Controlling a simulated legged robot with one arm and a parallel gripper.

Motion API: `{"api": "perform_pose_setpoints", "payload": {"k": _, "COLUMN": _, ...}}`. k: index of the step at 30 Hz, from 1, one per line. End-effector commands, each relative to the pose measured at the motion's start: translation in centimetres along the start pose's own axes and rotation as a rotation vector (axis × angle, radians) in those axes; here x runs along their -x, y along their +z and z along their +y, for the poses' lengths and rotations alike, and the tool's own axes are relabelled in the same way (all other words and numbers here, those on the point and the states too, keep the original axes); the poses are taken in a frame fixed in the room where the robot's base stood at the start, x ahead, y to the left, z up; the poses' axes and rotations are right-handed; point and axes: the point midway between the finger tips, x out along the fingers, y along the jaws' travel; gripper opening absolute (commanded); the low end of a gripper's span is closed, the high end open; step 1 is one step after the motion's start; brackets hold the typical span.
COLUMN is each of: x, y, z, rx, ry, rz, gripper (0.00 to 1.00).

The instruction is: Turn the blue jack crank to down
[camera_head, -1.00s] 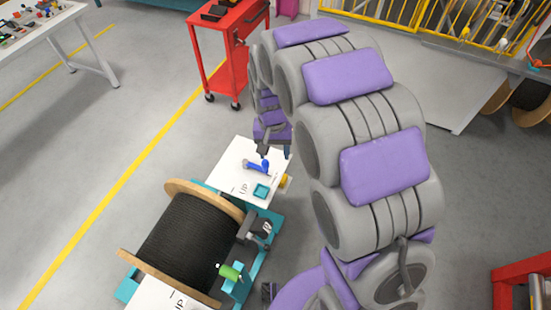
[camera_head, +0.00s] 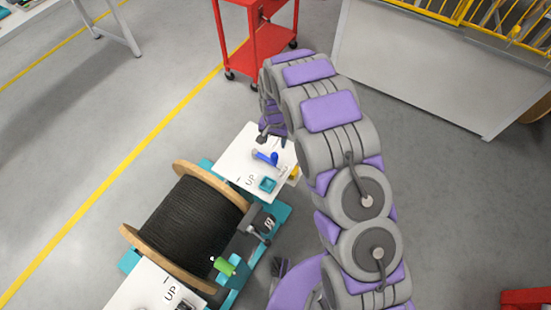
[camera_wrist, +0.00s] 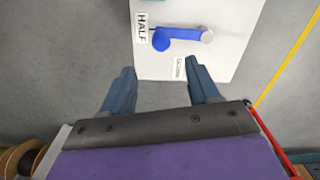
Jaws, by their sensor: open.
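The blue jack crank (camera_head: 265,158) lies on a white panel (camera_head: 238,150) at the far end of the cable reel stand. In the wrist view the blue crank (camera_wrist: 178,36) shows near the top, lying nearly level, with a round blue knob at its left end and a grey hub at its right. A "HALF" label is left of it and another, unreadable label is below it. My gripper (camera_wrist: 162,88) is open and empty, its two fingers short of the crank and apart from it. In the head view my gripper (camera_head: 270,133) is just beyond the crank, partly hidden by my arm.
A black cable reel (camera_head: 190,222) with wooden flanges sits in a teal stand. A green handle (camera_head: 223,266) and a second white panel (camera_head: 150,292) are at the near end. A red cart (camera_head: 258,45) stands beyond.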

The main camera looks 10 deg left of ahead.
Motion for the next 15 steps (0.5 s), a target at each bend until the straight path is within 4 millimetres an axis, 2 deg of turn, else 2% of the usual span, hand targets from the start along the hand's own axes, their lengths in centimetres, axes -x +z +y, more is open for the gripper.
{"api": "perform_pose_setpoints", "payload": {"k": 1, "x": -1.4, "y": 0.1, "z": 0.0, "rx": 0.000, "ry": 0.003, "rz": -0.005, "gripper": 0.60}}
{"api": "perform_pose_setpoints", "payload": {"k": 15, "x": -10.7, "y": 0.2, "z": 0.0, "rx": 0.000, "ry": 0.005, "rz": -0.005, "gripper": 0.60}}
